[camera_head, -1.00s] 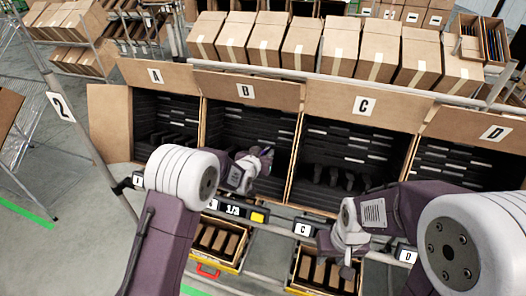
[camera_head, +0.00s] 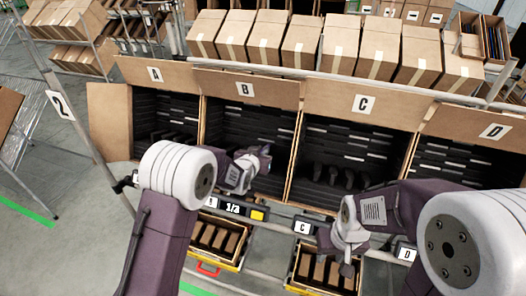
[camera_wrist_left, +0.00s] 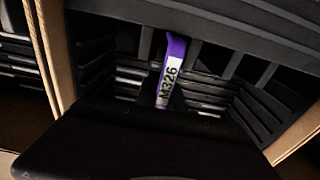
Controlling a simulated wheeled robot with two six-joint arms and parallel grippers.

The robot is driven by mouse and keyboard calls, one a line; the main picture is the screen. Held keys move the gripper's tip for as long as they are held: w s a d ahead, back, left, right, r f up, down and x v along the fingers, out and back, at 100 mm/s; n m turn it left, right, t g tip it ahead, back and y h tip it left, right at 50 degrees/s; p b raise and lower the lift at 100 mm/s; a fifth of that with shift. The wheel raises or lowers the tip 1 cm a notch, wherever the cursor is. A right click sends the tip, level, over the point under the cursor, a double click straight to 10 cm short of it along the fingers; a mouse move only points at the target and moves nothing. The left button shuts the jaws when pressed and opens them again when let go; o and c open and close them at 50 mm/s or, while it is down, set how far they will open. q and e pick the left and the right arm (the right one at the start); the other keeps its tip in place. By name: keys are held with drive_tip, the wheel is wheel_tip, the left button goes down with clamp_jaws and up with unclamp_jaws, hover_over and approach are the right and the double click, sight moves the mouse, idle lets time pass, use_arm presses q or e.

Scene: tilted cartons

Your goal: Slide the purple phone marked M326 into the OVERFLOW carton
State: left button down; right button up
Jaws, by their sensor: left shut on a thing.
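The purple phone (camera_wrist_left: 172,75) marked M326 stands narrow and upright in the middle of the left wrist view, its label facing the camera. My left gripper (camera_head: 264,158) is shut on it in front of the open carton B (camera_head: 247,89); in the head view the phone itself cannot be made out. The wrist view shows black slotted dividers (camera_wrist_left: 250,35) behind the phone and cardboard walls at both sides. My right gripper (camera_head: 347,269) hangs low in front of carton C (camera_head: 365,105); its jaws are too small to judge. No OVERFLOW marking is readable.
Open carton A (camera_head: 155,74) stands left of B, and carton D (camera_head: 495,131) is at the right. A rail with small label displays (camera_head: 233,208) runs below them. Yellow-edged boxes (camera_head: 218,240) sit lower down. Closed boxes (camera_head: 300,45) line the shelf above.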

use_arm(q)
drive_tip(key=shift+s+a+r, duration=0.2)
drive_tip(key=shift+s+r, duration=0.4)
drive_tip(key=shift+s, duration=0.1)
drive_tip(key=shift+r+p+v, duration=0.2)
drive_tip(key=shift+p+v, duration=0.05)
drive_tip(key=shift+v, duration=0.95)
drive_tip(key=shift+r+p+v, duration=0.15)
drive_tip(key=shift+p+v, duration=0.05)
drive_tip(key=shift+v, duration=1.05)
drive_tip(key=r+p+v, duration=0.1)
drive_tip(key=v, duration=0.6)
drive_tip(key=shift+r, duration=0.15)
drive_tip(key=shift+s, duration=0.15)
wheel_tip(320, 180, down, 2)
drive_tip(key=shift+f+b, duration=0.1)
drive_tip(key=shift+b, duration=0.7)
